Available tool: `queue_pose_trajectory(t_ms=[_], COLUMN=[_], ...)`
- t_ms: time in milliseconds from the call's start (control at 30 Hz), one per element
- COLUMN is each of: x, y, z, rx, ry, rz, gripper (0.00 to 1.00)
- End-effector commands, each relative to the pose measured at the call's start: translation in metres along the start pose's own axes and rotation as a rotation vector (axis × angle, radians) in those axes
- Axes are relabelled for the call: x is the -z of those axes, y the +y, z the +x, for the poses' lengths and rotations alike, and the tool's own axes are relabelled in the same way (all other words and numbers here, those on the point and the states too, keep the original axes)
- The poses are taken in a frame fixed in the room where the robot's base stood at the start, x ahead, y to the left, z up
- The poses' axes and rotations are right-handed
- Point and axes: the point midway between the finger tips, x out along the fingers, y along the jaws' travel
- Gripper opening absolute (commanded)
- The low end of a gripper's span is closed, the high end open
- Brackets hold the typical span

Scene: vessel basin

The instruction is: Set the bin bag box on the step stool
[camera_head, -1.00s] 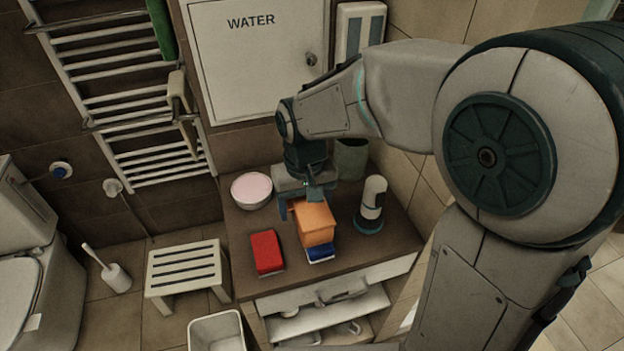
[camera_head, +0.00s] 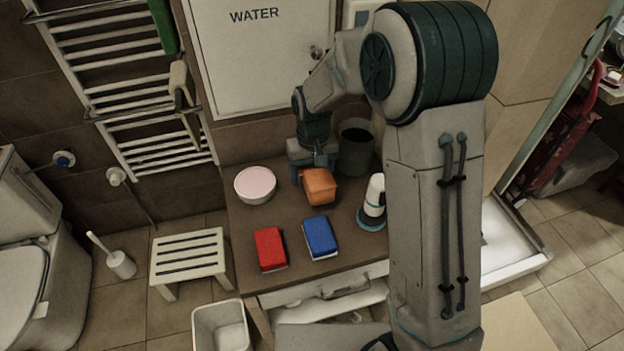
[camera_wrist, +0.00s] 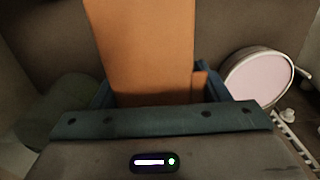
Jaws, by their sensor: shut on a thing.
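My gripper (camera_head: 315,166) is shut on an orange box (camera_head: 320,187), apparently the bin bag box, over the back part of the brown counter. In the wrist view the orange box (camera_wrist: 145,45) stands between the blue fingers and reaches away from the gripper. I cannot tell whether its underside touches the counter. The step stool (camera_head: 188,258), white with a slatted top, stands on the floor left of the counter. Its top is empty.
A red box (camera_head: 269,249) and a blue box (camera_head: 321,237) lie on the counter (camera_head: 245,223). A pink-topped round bowl (camera_head: 256,185), a dark cup (camera_head: 356,148) and a white dispenser (camera_head: 374,195) stand there too. A white bin (camera_head: 220,326) is near the stool.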

Motion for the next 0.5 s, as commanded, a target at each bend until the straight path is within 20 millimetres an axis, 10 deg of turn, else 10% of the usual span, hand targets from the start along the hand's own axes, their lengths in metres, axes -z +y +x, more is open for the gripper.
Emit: queue_pose_trajectory(t_ms=[500], x=[0.004], y=[0.002], z=[0.043], rx=[0.000], ry=[0.001], rz=[0.000], gripper=[0.45])
